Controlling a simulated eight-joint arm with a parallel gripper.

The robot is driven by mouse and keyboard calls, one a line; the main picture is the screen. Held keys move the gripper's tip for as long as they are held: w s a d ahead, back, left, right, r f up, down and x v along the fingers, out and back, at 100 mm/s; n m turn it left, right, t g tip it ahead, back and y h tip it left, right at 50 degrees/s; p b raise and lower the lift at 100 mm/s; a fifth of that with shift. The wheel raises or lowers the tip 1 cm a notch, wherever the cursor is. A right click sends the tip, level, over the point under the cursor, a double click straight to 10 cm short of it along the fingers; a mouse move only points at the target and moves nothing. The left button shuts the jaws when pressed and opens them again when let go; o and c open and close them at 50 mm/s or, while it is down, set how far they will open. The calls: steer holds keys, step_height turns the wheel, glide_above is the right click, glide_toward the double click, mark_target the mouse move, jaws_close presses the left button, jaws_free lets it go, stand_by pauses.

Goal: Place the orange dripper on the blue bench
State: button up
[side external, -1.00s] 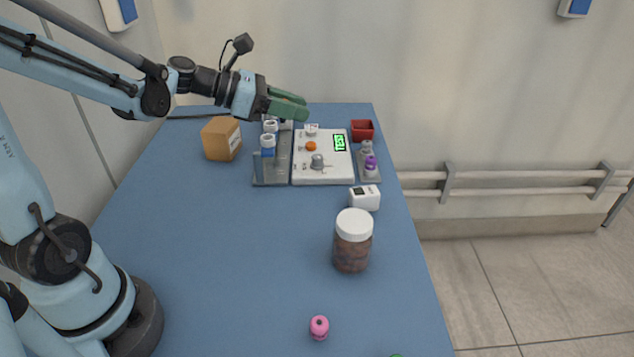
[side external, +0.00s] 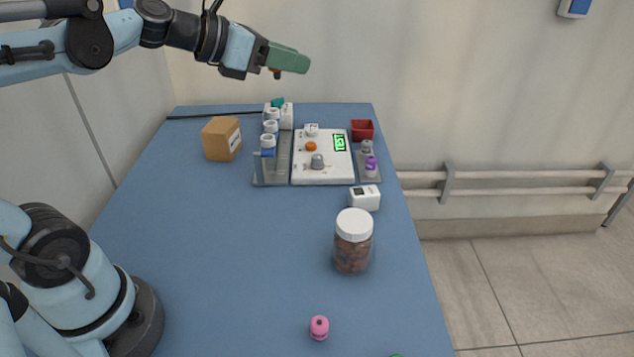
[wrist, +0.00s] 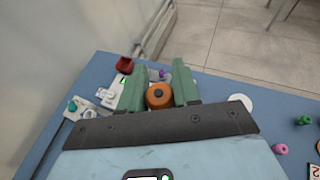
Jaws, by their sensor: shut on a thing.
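My gripper (side external: 290,60) has green fingers and hangs in the air above the back of the blue bench (side external: 230,260). In the wrist view, my gripper (wrist: 159,92) is shut on the orange dripper (wrist: 159,96), a round orange piece with a dark centre between the fingers. In the side view only a small orange-brown bit of the dripper (side external: 276,74) shows under the fingers. It is clear of the bench.
A white panel (side external: 335,173) with an orange knob and green display stands below, beside a rack of white-capped vials (side external: 269,141). A cardboard box (side external: 221,139), red bin (side external: 362,130), brown jar (side external: 352,246) and pink piece (side external: 319,327) are around.

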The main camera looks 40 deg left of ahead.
steer(key=shift+s+r, duration=0.2)
steer(key=shift+r, duration=0.15)
step_height(320, 180, down, 9)
steer(key=w+m+g+h, duration=0.1)
steer(key=w+m+h, duration=0.1)
steer(key=m+h, duration=0.1)
steer(key=shift+w+a+f+g+h, duration=0.2)
steer(key=shift+w+a+g+h, duration=0.05)
steer(key=shift+w+g+h, duration=0.15)
steer(key=w+a+f, duration=0.3)
steer(key=a+f, duration=0.7)
steer(key=a, duration=0.1)
steer(key=shift+f, duration=0.3)
steer(key=shift+w+a+f, duration=0.1)
steer(key=shift+f, duration=0.05)
